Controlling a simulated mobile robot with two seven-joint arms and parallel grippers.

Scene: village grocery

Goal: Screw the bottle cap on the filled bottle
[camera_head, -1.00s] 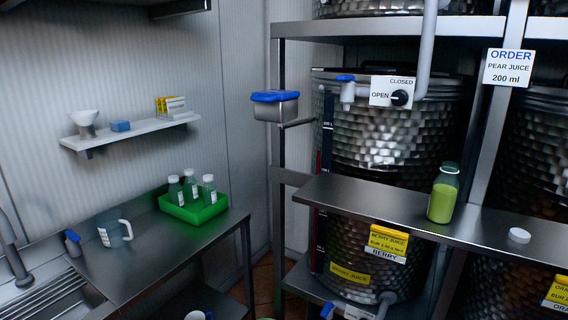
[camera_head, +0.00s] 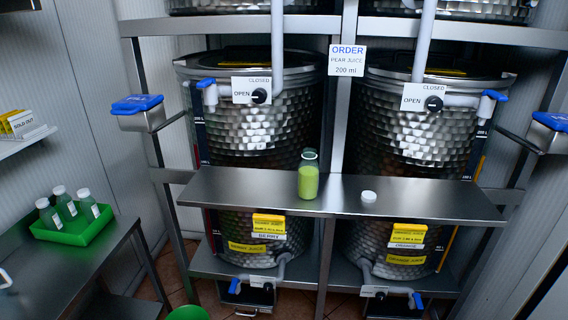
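The filled bottle (camera_head: 308,178) stands upright on the steel shelf (camera_head: 430,204) in front of the tanks. It holds green juice almost to the shoulder, and its upper part is clear and dark. I cannot tell its mouth clearly, but no white cap shows on it. The white bottle cap (camera_head: 369,197) lies on the same shelf, to the right of the bottle and apart from it. Neither of my grippers is in view.
A green tray (camera_head: 84,236) with several white-labelled bottles sits on the steel table (camera_head: 90,277) at left. Two metal tanks (camera_head: 262,128) with taps stand behind the shelf. An order sign (camera_head: 347,61) reads pear juice, 200 ml. The shelf's right part is clear.

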